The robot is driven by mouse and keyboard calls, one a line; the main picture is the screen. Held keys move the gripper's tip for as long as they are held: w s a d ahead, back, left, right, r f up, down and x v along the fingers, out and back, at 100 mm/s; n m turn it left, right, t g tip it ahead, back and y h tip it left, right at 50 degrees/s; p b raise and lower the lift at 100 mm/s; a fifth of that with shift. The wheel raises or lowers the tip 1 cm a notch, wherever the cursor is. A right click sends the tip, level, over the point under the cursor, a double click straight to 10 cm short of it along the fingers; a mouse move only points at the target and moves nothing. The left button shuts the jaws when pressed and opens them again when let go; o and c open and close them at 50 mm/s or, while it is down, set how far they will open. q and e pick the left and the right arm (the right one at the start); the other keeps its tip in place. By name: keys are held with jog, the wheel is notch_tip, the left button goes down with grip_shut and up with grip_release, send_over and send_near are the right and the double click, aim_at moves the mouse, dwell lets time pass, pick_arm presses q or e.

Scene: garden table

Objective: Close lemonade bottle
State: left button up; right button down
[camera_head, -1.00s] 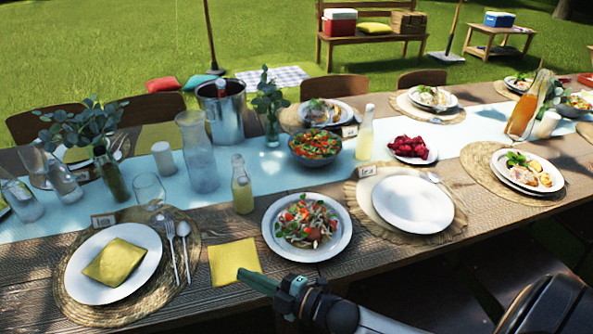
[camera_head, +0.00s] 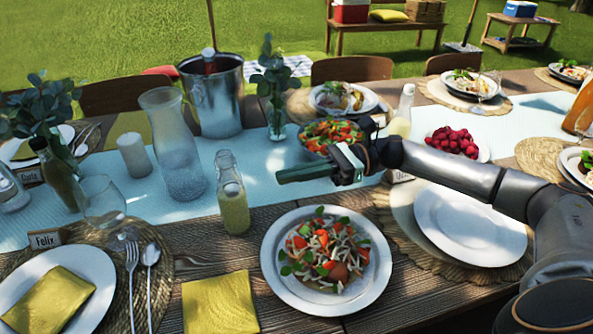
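A small glass lemonade bottle (camera_head: 235,212) with pale yellow liquid stands upright on the near edge of the blue runner, right of the glass carafe. Its clear neck shows, but I cannot tell whether the stopper is seated. A second bottle of pale yellow liquid (camera_head: 400,127) stands farther back, partly hidden by my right arm. My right gripper (camera_head: 290,175) hovers over the runner, to the right of the nearer bottle and apart from it, fingers pointing left. The fingers overlap from this side, so their opening is hidden. My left gripper is out of view.
A salad plate (camera_head: 283,290) lies below the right gripper. A tall carafe (camera_head: 182,165), a metal ice bucket (camera_head: 215,100) and a white candle (camera_head: 134,155) stand left and behind. A wine glass (camera_head: 103,203) and yellow napkin (camera_head: 220,303) are near the bottle.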

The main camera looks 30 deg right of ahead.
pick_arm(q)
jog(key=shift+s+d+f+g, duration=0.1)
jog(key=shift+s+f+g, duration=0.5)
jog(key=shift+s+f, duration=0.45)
pick_arm(e)
jog(key=w+a+f, duration=0.1)
jog(key=a+f, duration=0.2)
jog(key=a, duration=0.5)
jog(key=shift+w+a, duration=0.3)
jog(key=shift+w, duration=0.1)
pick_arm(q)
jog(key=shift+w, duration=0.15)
pick_arm(e)
jog(key=shift+r, duration=0.2)
jog(key=shift+s+r, duration=0.1)
jog(key=shift+r, duration=0.1)
